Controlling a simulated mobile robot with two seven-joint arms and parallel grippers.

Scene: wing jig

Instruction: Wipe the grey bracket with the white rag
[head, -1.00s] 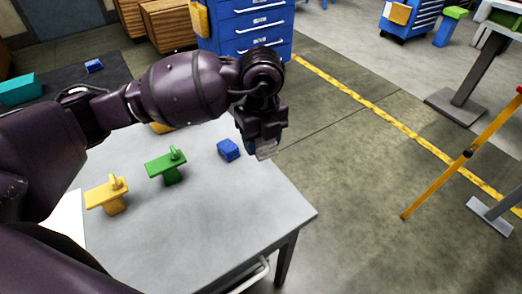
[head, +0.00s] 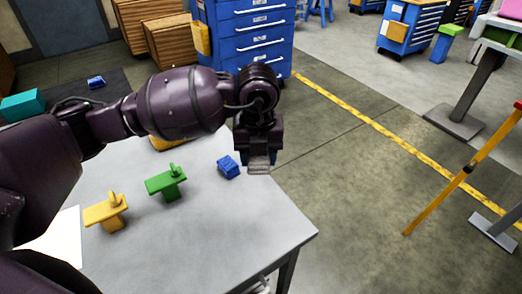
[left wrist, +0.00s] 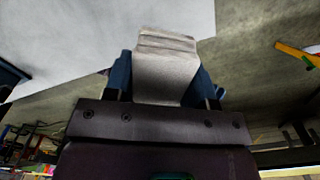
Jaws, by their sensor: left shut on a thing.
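My left gripper (head: 259,158) is above the far right edge of the grey table, close beside a blue block. My right gripper is not in view.
The table (head: 220,240) bears a yellow bracket (head: 105,213), a green bracket (head: 166,184) and the blue block (head: 229,167). A white sheet (head: 60,240) lies at the left. A blue drawer cabinet (head: 255,35) stands behind.

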